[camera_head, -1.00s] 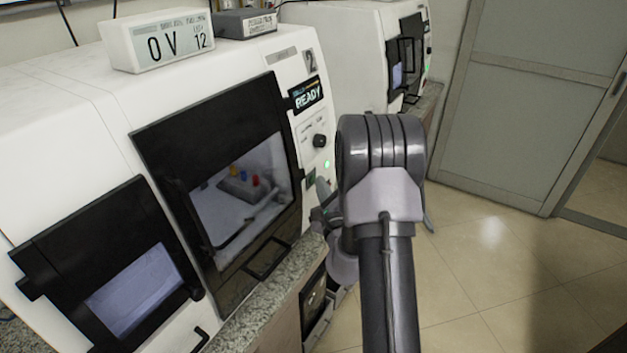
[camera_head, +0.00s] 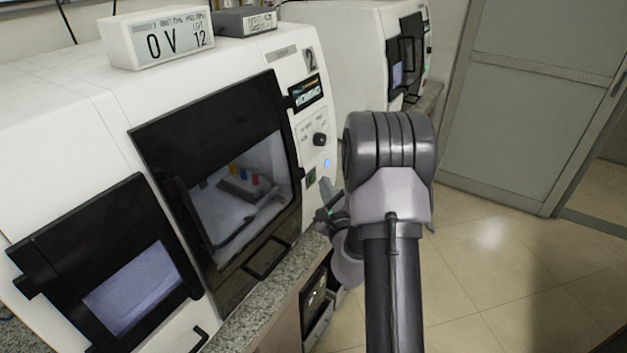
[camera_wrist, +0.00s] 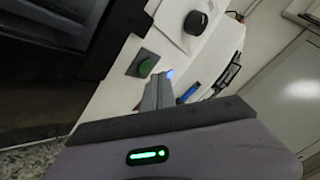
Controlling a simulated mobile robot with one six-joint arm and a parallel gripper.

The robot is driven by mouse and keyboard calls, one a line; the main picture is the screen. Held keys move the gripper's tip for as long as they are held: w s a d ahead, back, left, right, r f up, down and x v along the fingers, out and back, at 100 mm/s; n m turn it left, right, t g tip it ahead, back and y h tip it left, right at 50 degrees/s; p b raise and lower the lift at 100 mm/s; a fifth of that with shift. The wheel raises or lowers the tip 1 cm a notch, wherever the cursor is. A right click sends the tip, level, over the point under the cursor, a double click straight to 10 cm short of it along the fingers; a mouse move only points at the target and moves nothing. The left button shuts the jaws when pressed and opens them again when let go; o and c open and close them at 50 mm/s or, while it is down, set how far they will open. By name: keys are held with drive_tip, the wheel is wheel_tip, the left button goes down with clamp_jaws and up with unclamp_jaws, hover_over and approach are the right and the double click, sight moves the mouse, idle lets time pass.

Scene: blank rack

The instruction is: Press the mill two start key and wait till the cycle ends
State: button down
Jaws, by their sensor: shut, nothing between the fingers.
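Mill two (camera_head: 235,75) is the white machine marked 2, with its dark-framed door (camera_head: 205,130) closed. Its green start key (camera_head: 311,177) sits low on the front panel; it also shows in the wrist view (camera_wrist: 145,66). A status light (camera_head: 327,163) above the key glows blue. The small display (camera_head: 307,92) is lit, its text too small to read. My gripper (camera_head: 326,190) is shut and empty, just right of the key. In the wrist view the fingertips (camera_wrist: 158,88) are beside the key, apparently apart from it.
A black knob (camera_head: 319,139) is above the light. A granite counter edge (camera_head: 265,318) runs below the machine. A second white machine (camera_head: 345,45) stands behind, and a grey sliding door (camera_head: 530,90) is at right. The tiled floor on the right is clear.

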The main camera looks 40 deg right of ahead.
drive_tip(key=s, duration=0.1)
drive_tip(key=s+d+b, duration=0.1)
drive_tip(key=s, duration=0.1)
drive_tip(key=s+d, duration=0.1)
drive_tip(key=shift+s+r+b, duration=0.1)
drive_tip(key=shift+s+b, duration=0.2)
drive_tip(key=shift+b, duration=0.05)
idle(0.7)
